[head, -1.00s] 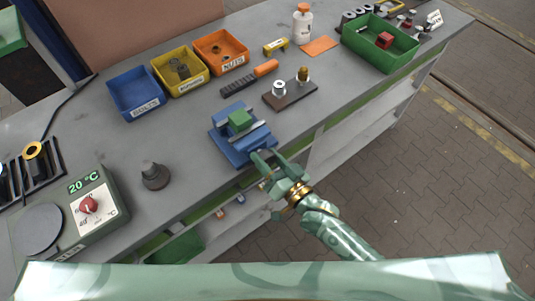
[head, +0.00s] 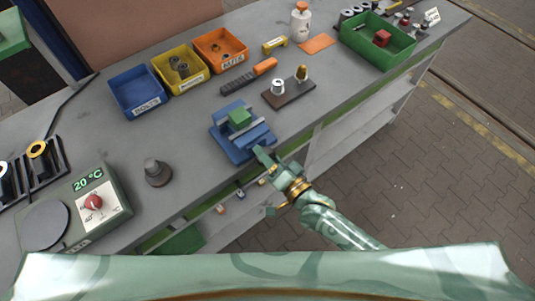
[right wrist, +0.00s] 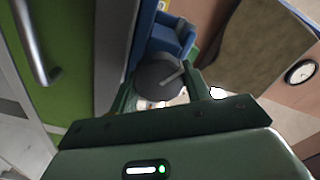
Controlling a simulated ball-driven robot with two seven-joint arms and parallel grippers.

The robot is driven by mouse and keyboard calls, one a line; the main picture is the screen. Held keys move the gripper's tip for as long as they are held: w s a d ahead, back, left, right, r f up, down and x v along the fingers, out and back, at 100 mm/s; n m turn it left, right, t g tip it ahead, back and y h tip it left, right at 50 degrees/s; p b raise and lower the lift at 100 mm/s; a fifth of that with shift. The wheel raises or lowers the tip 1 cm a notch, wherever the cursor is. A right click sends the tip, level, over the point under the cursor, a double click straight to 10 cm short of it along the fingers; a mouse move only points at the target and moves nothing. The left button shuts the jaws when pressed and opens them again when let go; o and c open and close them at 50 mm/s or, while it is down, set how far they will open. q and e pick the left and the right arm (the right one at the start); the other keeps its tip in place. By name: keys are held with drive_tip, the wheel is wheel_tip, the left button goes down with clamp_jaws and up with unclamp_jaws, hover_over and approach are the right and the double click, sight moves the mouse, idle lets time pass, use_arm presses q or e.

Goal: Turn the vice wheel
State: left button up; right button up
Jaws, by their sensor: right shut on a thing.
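The blue vice (head: 232,151) stands at the front edge of the grey workbench, with a green block (head: 239,117) in its jaws. My right gripper (head: 267,158) is at the vice's front, just off the bench edge. In the right wrist view, the round grey vice wheel (right wrist: 158,80) sits between the fingers, which are shut on it, with the blue vice body (right wrist: 165,37) behind. In the head view the gripper hides the wheel. My left gripper is not in view.
Blue (head: 135,92), yellow (head: 180,70) and orange (head: 219,50) bins stand behind the vice. A dark stand with two fittings (head: 290,93) lies to its right, a dark grey part (head: 157,172) to its left. A heater box with a red knob (head: 93,202) is at front left.

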drive_tip(key=o, duration=1)
drive_tip(key=shift+f, duration=0.1)
